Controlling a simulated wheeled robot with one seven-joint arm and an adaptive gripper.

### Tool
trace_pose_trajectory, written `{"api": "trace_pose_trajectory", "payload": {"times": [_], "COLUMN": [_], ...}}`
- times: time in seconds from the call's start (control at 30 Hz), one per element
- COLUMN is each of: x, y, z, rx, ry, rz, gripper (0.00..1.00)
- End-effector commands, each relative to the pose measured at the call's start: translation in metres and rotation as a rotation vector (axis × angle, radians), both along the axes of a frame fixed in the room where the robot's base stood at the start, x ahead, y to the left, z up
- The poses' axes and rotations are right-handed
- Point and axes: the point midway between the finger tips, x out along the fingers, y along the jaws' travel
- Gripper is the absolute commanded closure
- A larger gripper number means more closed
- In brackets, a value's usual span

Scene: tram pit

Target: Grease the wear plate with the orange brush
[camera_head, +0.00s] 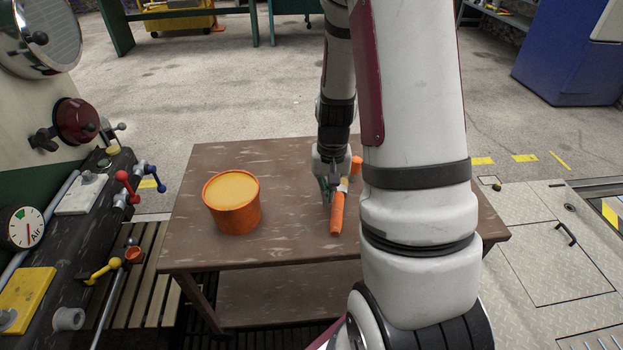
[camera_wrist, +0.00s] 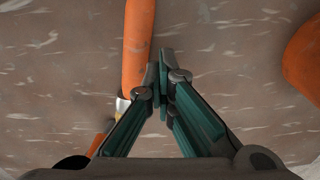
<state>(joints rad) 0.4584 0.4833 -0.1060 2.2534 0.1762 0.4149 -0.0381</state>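The orange brush (camera_head: 337,213) lies on the brown table, its orange handle pointing toward the near edge. Its handle (camera_wrist: 138,45) and metal collar (camera_wrist: 122,105) show in the wrist view; the part beyond is partly hidden by my gripper. My gripper (camera_head: 330,190) is low over the table at the brush. In the wrist view my gripper's fingertips (camera_wrist: 161,72) are together, just right of the handle, with nothing visible between them. I cannot tell whether they touch the handle. An orange tub (camera_head: 232,218) of tan grease stands left of the brush. I cannot make out the wear plate.
The table (camera_head: 290,250) is otherwise mostly clear. A control panel with levers and a gauge (camera_head: 22,228) stands at the left. Metal floor plates (camera_head: 550,240) lie at the right. A blue cabinet (camera_head: 570,50) stands at the back right. My arm hides the table's right part.

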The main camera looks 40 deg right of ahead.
Motion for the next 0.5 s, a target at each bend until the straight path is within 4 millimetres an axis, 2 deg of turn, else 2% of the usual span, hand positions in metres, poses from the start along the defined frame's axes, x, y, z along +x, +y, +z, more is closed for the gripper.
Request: {"api": "trace_pose_trajectory", "payload": {"times": [0.03, 0.2, 0.3, 0.5], "x": [-0.014, -0.050, -0.065, -0.082], "y": [0.005, 0.017, 0.022, 0.027], "z": [0.003, 0.007, 0.008, 0.009], "rx": [0.001, 0.000, 0.000, -0.001], "ry": [0.000, -0.001, -0.002, -0.003], "rz": [-0.001, -0.001, 0.000, 0.000], "gripper": [1.00, 1.00, 1.00, 1.00]}}
